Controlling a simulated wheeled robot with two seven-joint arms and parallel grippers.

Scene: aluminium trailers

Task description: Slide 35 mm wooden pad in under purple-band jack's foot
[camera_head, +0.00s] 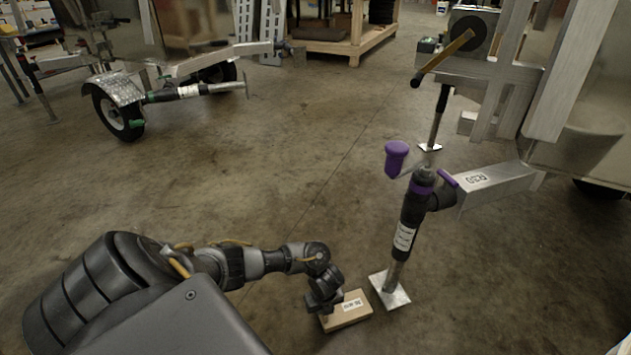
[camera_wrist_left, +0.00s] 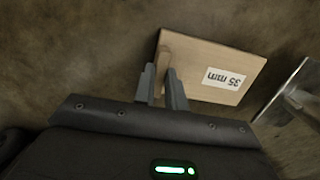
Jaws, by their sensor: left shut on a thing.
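The wooden pad (camera_head: 346,313) with a white "35 mm" label lies low at the floor, just left of the jack's foot. It also shows in the left wrist view (camera_wrist_left: 205,84). My left gripper (camera_head: 325,303) is shut on an upright wooden grip at the pad's near end (camera_wrist_left: 163,68). The purple-band jack (camera_head: 407,220) stands upright, with a purple crank knob (camera_head: 396,157) at its top. Its square metal foot (camera_head: 389,291) is right of the pad, with a small gap in the wrist view (camera_wrist_left: 284,92). Whether the foot touches the floor is unclear. My right gripper is not in view.
The jack's trailer drawbar (camera_head: 494,184) reaches in from the right. Another jack with a yellow handle (camera_head: 443,58) stands behind. A second trailer with a wheel (camera_head: 117,111) is at the back left. The concrete floor (camera_head: 270,160) between is clear.

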